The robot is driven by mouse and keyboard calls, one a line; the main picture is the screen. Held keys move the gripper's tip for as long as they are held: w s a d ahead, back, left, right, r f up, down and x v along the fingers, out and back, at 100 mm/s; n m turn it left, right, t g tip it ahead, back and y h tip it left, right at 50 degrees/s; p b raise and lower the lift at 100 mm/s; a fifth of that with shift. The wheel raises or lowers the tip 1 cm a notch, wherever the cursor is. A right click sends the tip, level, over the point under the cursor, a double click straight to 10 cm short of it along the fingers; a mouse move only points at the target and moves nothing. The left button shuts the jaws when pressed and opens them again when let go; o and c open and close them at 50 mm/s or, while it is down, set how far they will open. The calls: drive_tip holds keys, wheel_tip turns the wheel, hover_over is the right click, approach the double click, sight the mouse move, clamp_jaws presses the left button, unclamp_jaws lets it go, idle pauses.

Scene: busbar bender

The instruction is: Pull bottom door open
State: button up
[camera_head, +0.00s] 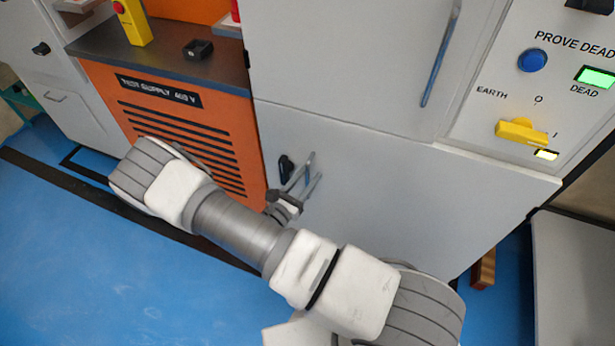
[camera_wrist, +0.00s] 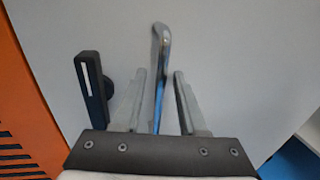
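The bottom door (camera_head: 400,205) is a light grey panel, and it looks closed. It carries a metal bar handle (camera_head: 309,160) and a black latch lever (camera_head: 285,168) to its left. In the wrist view the handle (camera_wrist: 159,65) stands upright between the two fingers of my gripper (camera_wrist: 160,85), with gaps on both sides. My gripper (camera_head: 296,188) is open at the door. The black lever (camera_wrist: 92,90) lies just left of the left finger, upright with a white stripe. The handle's lower end is hidden behind the gripper.
An orange test supply cabinet (camera_head: 195,140) adjoins the door on the left. Above is an upper grey door with a long handle (camera_head: 440,55), beside a control panel (camera_head: 535,95). A grey cabinet (camera_head: 575,280) stands at lower right. Blue floor (camera_head: 100,270) lies clear in front.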

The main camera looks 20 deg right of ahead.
clamp_jaws()
idle(1.2)
